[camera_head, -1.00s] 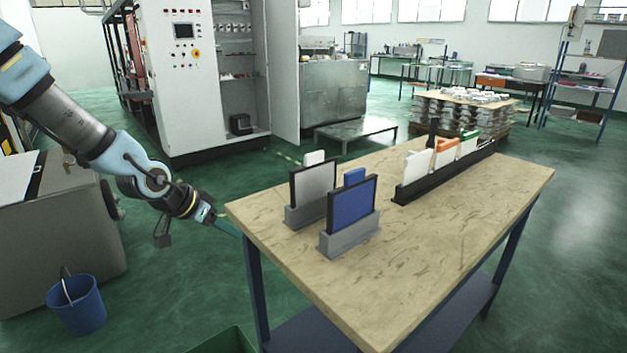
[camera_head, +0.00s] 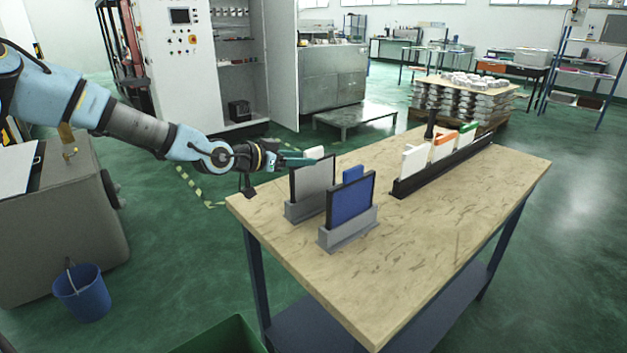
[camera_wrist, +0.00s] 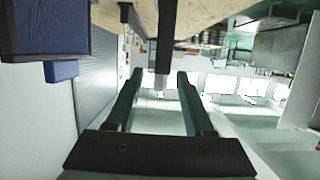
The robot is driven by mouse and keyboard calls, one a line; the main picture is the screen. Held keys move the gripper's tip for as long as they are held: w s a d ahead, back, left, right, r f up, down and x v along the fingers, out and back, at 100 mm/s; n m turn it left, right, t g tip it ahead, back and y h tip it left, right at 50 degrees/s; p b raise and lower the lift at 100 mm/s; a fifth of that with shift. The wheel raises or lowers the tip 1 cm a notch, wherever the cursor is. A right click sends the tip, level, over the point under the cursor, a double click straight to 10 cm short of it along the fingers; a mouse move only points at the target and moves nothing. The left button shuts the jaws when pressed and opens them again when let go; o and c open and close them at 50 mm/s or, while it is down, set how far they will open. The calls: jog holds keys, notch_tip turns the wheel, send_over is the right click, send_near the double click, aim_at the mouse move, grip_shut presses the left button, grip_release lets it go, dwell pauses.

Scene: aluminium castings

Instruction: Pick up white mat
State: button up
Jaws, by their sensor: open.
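A whitish-grey panel in a dark frame (camera_head: 313,182) stands upright in a grey holder (camera_head: 302,211) near the table's left end; it looks like the white mat. A small white block (camera_head: 315,153) shows above its top edge. My gripper (camera_head: 302,161) is open, pointing right, level with the panel's top; from here I cannot tell whether it touches. In the wrist view, my gripper's two green fingers (camera_wrist: 158,78) are apart, with a dark upright bar (camera_wrist: 166,35) and a small white piece (camera_wrist: 160,83) showing between or just beyond them.
A blue framed panel (camera_head: 352,200) stands close by in its own holder, with a blue block (camera_head: 353,173) behind it. A black rack (camera_head: 445,168) with white, orange and green pieces runs along the table's far side. The table (camera_head: 440,240) is clear in front.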

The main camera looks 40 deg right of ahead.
aim_at(322, 156)
jog(key=x, duration=0.1)
jog(key=p+x, duration=0.2)
jog(key=shift+d+r, duration=0.25)
jog(key=shift+d, duration=0.2)
jog(key=shift+d+f, duration=0.2)
jog(key=shift+d, duration=0.1)
grip_shut()
dwell(0.8)
